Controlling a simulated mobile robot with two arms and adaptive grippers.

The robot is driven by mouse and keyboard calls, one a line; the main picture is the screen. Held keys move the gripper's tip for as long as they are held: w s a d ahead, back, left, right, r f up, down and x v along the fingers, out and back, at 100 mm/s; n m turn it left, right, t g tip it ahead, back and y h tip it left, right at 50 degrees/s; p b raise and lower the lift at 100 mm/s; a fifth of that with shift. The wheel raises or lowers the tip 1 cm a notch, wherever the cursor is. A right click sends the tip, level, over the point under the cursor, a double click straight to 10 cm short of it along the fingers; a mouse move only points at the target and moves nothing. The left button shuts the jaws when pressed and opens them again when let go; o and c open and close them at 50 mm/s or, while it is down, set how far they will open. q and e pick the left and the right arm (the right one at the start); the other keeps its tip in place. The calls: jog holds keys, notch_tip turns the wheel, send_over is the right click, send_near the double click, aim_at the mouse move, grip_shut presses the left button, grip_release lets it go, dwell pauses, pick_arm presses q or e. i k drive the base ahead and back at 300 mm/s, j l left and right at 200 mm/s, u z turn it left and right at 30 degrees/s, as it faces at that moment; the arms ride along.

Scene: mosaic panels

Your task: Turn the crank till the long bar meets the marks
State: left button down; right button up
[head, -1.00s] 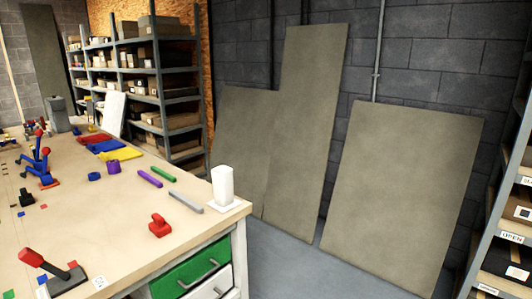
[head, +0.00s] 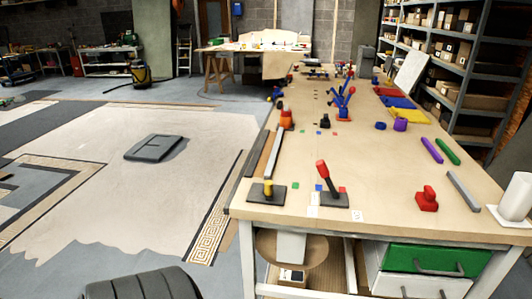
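Neither of my grippers is in view. On the workbench (head: 375,163), a red-handled lever (head: 323,172) leans on a dark base plate near the front edge. A yellow knob (head: 268,188) stands on another dark plate to its left. A blue jointed mechanism (head: 344,101) stands farther back. I cannot tell which of these is the crank. A long pale bar (head: 272,155) lies along the bench's left side; I cannot tell whether it is the task's long bar. Small coloured squares (head: 319,187) lie by the red lever. Whether they are the marks is unclear.
A red stamp-like block (head: 427,199), a grey bar (head: 463,190) and a white block (head: 517,197) sit at the bench's right. Left of the bench, a dark pad (head: 156,147) lies on the mosaic floor, otherwise largely open.

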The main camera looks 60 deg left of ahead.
aim_at(268, 191)
jog(key=u, duration=1.75)
